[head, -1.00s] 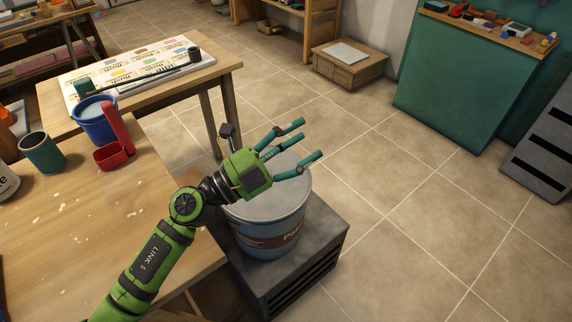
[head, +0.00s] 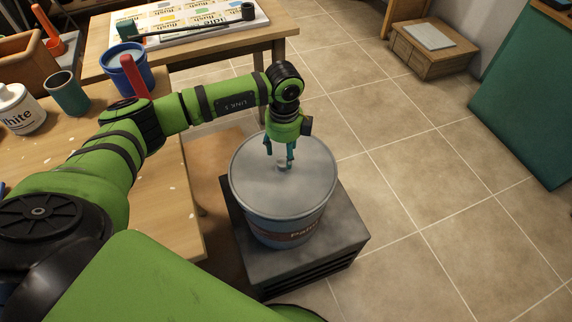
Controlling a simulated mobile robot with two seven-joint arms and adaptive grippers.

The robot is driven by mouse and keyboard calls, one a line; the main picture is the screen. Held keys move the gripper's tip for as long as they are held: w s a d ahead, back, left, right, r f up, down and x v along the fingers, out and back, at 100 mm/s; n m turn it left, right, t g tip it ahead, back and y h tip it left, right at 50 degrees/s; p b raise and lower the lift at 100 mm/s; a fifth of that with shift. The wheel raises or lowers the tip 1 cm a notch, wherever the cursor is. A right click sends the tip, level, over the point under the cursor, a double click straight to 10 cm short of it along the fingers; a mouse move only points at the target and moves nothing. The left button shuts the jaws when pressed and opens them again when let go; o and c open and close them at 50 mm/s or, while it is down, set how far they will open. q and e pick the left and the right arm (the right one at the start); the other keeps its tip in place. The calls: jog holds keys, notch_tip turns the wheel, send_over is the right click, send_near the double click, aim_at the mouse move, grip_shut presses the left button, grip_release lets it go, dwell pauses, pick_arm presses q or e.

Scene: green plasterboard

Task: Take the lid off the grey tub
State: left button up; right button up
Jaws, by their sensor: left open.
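The grey tub (head: 288,226) stands upright on a dark grey box in the middle of the head view. Its round grey lid (head: 255,182) lies flat on top and has a small knob (head: 284,166) near its centre. My left gripper (head: 281,160) points down over the lid with its teal fingers open at the knob. The fingers partly hide the knob, and I cannot tell whether they touch it. My right gripper is out of view.
The dark box (head: 342,230) stands on the tiled floor beside a wooden workbench (head: 165,215). On the bench are a blue bucket (head: 128,78), a teal cup (head: 67,93) and a white paint can (head: 20,108). The floor right of the tub is clear.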

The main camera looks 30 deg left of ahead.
aim_at(282, 162)
pick_arm(q)
jog(key=f, duration=0.4)
jog(key=shift+a+f+p, duration=0.25)
jog(key=shift+f+p, duration=0.05)
jog(key=shift+p, duration=0.1)
grip_shut()
jog(key=shift+r, duration=0.15)
